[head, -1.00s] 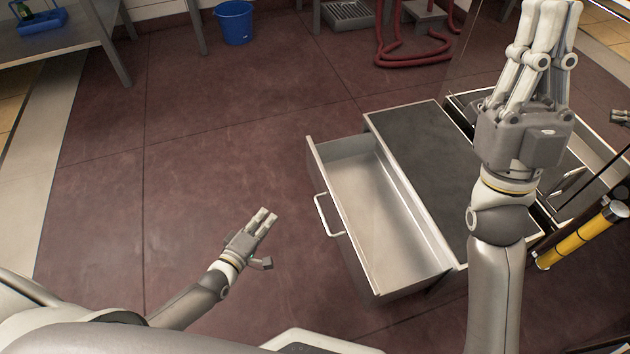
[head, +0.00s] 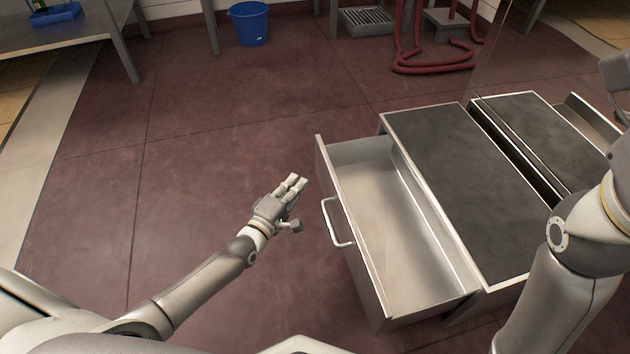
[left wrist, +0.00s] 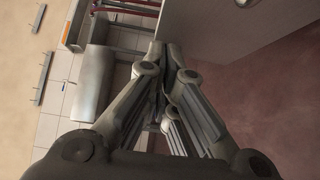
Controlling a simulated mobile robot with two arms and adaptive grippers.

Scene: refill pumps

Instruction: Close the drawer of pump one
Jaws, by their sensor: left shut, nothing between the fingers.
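A metal drawer (head: 385,205) stands pulled out to the left of a low cabinet with a dark top (head: 465,180). The drawer looks empty. Its bar handle (head: 332,222) is on the left-facing front. No label shows which pump it belongs to. My left gripper (head: 292,182) is shut and empty, just left of the drawer front and apart from it in the head view. In the left wrist view its fingers (left wrist: 165,55) lie together beside a grey panel (left wrist: 235,35), apparently the drawer front. My right forearm is at the right edge; the right fingers are outside the picture.
A second dark-topped unit (head: 550,140) stands right of the cabinet, across a narrow gap. A blue bucket (head: 249,23), a red hose (head: 430,62) and a metal table (head: 60,35) are at the back. The red floor left of the drawer is clear.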

